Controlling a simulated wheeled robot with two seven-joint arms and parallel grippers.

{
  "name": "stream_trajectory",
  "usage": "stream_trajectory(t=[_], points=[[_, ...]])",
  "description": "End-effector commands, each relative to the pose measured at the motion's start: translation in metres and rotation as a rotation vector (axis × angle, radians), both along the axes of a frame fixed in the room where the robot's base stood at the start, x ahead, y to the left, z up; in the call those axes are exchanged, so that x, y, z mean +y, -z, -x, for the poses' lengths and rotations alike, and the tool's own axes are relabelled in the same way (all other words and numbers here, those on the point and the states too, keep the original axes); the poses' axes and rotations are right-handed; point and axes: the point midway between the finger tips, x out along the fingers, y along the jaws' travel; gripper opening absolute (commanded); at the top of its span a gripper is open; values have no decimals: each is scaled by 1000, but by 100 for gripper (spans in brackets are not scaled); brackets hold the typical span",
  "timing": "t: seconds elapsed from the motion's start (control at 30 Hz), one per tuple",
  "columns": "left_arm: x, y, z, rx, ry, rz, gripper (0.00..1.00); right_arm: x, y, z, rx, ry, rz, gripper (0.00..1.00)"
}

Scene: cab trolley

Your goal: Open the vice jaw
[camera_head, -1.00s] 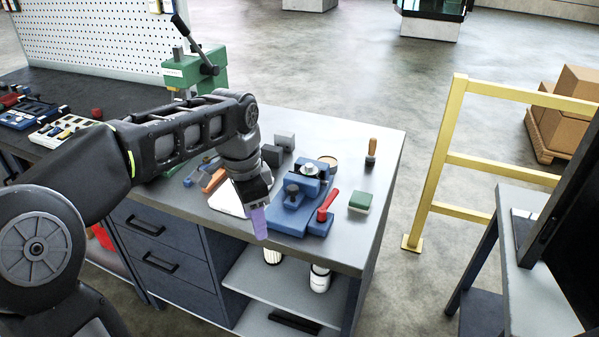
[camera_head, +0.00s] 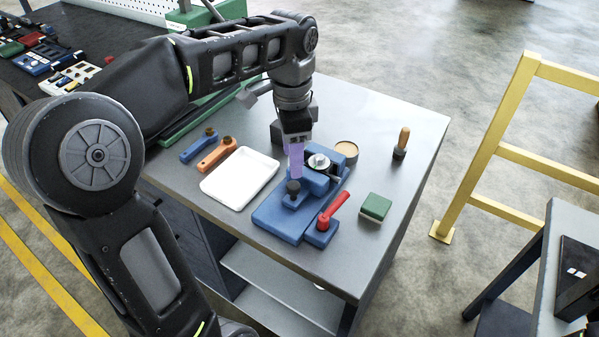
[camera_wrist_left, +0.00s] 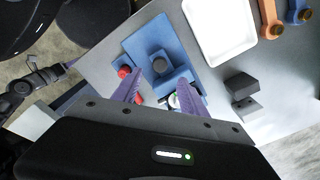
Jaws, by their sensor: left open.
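The blue vice (camera_head: 283,222) sits on the grey bench top near its front edge. In the left wrist view the fingers (camera_wrist_left: 161,74) straddle the line to the black knob (camera_wrist_left: 160,64); contact cannot be told.
A white tray (camera_head: 240,180), an orange tool (camera_head: 216,154) and a blue tool (camera_head: 197,146) lie left of the vice. A green block (camera_head: 375,207), a wooden-handled tool (camera_head: 402,143) and a round tan lid (camera_head: 346,149) lie right and behind. A yellow rail (camera_head: 487,140) stands right.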

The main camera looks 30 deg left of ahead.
Motion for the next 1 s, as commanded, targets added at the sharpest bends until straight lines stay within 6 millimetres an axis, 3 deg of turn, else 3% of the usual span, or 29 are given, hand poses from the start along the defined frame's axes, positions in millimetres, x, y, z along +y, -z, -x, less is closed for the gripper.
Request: stream_trajectory(t=[0.27,0.7,1.0], points=[[0,6,0,3,0,0,51,0,0,0,0,0,0,22],[0,65,1,3,0,0,51,0,-4,0,1,1,1,22],[0,79,0,0,0,0,51,0,-4,0,1,1,1,22]])
